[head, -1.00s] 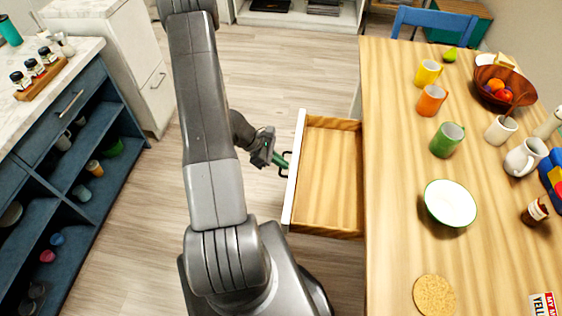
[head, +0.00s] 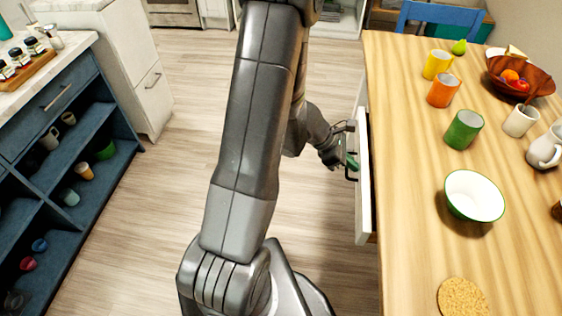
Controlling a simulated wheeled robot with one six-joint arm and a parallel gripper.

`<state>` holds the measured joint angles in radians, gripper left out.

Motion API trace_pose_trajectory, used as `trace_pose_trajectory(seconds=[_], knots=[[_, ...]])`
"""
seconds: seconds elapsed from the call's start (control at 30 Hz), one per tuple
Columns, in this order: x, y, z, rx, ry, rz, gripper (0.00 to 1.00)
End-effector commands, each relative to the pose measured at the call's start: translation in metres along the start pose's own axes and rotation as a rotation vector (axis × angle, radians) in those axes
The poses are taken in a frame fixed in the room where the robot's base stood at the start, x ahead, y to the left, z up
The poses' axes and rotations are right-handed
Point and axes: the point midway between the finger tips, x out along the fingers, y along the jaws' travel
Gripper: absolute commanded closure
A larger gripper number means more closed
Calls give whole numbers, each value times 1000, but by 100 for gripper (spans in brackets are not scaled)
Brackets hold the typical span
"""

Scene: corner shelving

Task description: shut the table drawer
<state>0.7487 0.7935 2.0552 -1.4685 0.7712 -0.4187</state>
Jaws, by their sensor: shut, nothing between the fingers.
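The table drawer (head: 363,195) shows its white front panel at the left side of the wooden table (head: 420,215). It stands out from the table by only a narrow gap, and its inside is mostly hidden under the tabletop. A dark handle (head: 349,173) is on its front. My gripper (head: 350,163) is shut and empty, with its green fingertips at the handle and drawer front. I cannot tell whether they touch the panel.
A white bowl (head: 474,195), a green mug (head: 463,130), an orange mug (head: 443,90) and a yellow mug (head: 437,64) stand on the table. A blue chair (head: 438,22) is at its far end. A dark blue shelf unit (head: 90,140) stands left. The floor between is clear.

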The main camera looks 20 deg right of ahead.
Motion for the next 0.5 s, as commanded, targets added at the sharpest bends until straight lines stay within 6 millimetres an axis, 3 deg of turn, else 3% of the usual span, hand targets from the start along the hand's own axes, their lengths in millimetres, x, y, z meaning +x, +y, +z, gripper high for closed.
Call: trace_pose_trajectory(seconds=[0.2,0.5], knots=[[23,0,21,3,0,0,100],[30,1,30,0,-1,1,100]])
